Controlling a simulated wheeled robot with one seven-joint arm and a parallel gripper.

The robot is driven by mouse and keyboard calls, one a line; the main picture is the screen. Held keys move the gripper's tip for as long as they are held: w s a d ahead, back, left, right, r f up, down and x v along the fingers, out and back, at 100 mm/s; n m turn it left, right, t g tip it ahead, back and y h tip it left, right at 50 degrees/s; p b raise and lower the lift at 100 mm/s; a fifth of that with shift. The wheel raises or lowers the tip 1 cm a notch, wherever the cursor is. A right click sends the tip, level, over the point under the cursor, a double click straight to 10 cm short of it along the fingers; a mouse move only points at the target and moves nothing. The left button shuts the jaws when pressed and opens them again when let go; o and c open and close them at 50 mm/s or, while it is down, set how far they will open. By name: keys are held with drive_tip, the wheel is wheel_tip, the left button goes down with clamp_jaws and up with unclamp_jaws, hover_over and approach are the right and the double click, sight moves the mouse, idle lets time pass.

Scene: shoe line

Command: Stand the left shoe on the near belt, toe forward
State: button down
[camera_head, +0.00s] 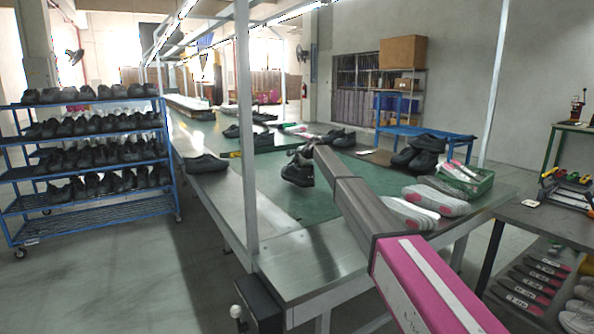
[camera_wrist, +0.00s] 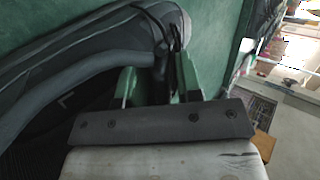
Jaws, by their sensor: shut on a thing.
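My gripper (camera_head: 300,158) is shut on a dark grey shoe (camera_head: 297,175), which hangs over the green surface (camera_head: 270,190) of the long bench. In the wrist view the green fingers (camera_wrist: 157,78) pinch the shoe's collar, and the shoe (camera_wrist: 60,60) fills the left side. A pale L-shaped mark shows inside it. I cannot tell whether its sole touches the surface. A smooth grey strip (camera_head: 235,205) runs along the bench's left side, with another dark shoe (camera_head: 205,163) on it farther back. Which strip is the near belt is not clear.
Pale shoe parts (camera_head: 408,213) and a green basket (camera_head: 470,178) lie at the bench's right. Several dark shoes (camera_head: 420,152) stand behind. A metal post (camera_head: 245,130) rises at the left edge. A blue rack (camera_head: 85,200) of shoes stands left. The grey front corner is clear.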

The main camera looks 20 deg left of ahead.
drive_tip(key=shift+f, duration=1.6)
drive_tip(key=c, duration=0.8)
unclamp_jaws()
drive_tip(key=v, duration=1.2)
